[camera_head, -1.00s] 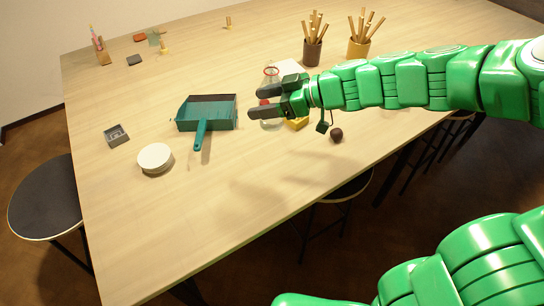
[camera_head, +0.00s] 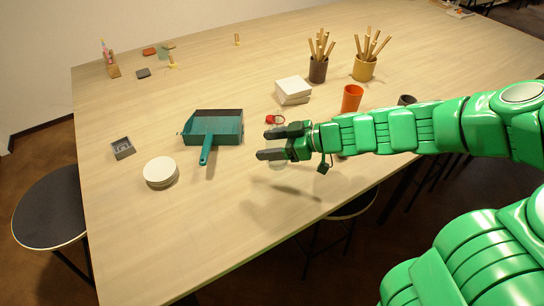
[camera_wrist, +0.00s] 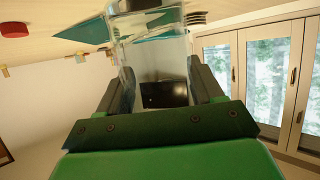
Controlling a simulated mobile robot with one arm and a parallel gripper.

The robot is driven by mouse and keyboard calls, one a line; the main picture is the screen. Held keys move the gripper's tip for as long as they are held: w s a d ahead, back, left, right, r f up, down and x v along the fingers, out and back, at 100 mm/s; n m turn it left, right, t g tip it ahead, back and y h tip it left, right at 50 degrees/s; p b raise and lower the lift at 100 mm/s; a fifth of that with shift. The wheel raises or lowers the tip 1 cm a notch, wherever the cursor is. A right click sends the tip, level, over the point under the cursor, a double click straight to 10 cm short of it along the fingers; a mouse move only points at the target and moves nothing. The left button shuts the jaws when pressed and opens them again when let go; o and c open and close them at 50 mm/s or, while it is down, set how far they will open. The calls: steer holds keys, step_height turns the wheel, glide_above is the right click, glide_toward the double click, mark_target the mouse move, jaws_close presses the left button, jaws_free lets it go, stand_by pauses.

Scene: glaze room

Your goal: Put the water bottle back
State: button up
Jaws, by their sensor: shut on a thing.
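The water bottle is clear and see-through. In the wrist view the bottle (camera_wrist: 150,55) stands out between the two fingers of my gripper (camera_wrist: 160,85), which are closed on its sides. In the head view my gripper (camera_head: 270,144) is over the front middle of the table, right of the teal dustpan.
The teal dustpan (camera_head: 213,123) and round white discs (camera_head: 161,170) lie left of my gripper. White blocks (camera_head: 292,88), an orange cup (camera_head: 352,97) and two tool-filled pots (camera_head: 318,68) stand behind my arm. Bare table (camera_head: 225,215) lies in front.

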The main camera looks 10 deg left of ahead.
steer(key=shift+f, duration=2.15)
steer(key=o, duration=1.2)
steer(key=shift+f, duration=0.1)
steer(key=shift+d+r, duration=0.15)
steer(key=shift+r, duration=0.05)
steer(key=v, duration=1.1)
steer(key=shift+d, duration=0.4)
steer(key=shift+r, duration=0.15)
